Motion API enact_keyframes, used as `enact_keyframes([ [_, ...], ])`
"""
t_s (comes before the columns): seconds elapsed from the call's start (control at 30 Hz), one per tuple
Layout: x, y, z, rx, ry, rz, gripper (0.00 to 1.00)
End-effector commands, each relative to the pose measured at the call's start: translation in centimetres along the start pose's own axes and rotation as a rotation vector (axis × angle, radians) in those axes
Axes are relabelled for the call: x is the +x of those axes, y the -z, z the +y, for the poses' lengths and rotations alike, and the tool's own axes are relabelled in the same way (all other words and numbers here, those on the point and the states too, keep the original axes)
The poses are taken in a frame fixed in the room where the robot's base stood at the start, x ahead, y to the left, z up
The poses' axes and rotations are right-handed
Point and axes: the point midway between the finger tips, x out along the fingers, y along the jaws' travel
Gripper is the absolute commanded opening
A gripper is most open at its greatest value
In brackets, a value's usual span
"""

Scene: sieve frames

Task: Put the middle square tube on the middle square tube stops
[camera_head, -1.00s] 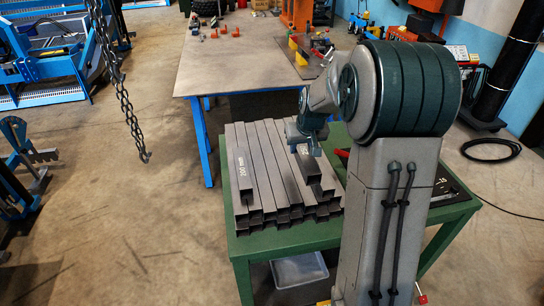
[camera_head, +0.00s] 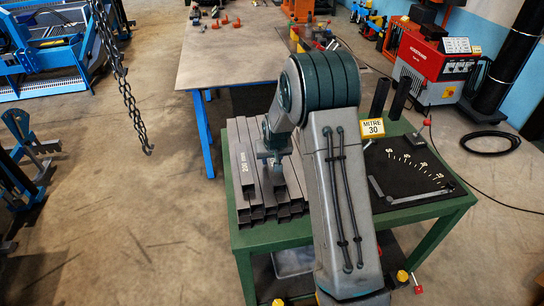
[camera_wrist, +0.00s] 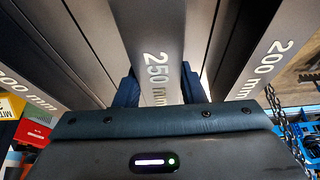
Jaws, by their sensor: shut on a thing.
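My gripper (camera_head: 272,152) is over the bundle of grey square tubes on the green bench. In the wrist view its dark fingers (camera_wrist: 158,92) are shut on the sides of the tube marked 250 mm (camera_wrist: 152,35). A tube marked 200 mm (camera_wrist: 262,65) lies to the right in that view, and another marked tube (camera_wrist: 25,88) shows at the left, its first digit cut off. In the head view the 200 mm tube (camera_head: 243,165) lies on the left of the bundle. I cannot tell whether the held tube is clear of the others. I cannot clearly make out the tube stops.
The green bench (camera_head: 425,212) carries a dark angle plate (camera_head: 408,168) and a yellow MITRE 30 sign (camera_head: 372,127) on the right. A blue-legged table (camera_head: 235,60) stands behind, with small orange pieces (camera_head: 225,21) and a largely bare top. A chain (camera_head: 130,95) hangs at the left.

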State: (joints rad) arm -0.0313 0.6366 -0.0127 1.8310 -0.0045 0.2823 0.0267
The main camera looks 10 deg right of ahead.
Motion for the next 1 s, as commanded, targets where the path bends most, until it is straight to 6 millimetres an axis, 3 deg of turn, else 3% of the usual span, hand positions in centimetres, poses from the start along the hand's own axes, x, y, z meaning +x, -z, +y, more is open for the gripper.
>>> enact_keyframes([
  [0.37,0.3,-0.1,0.0,0.0,0.0,0.004,0.0],
  [0.4,0.3,-0.1,0.0,0.0,0.0,0.001,0.45],
  [0.47,0.3,-0.1,0.0,0.0,0.0,0.001,0.58],
  [0.77,0.2,-0.1,0.0,0.0,0.0,0.001,0.58],
  [1.0,-1.7,0.1,0.0,0.0,0.0,0.004,0.58],
])
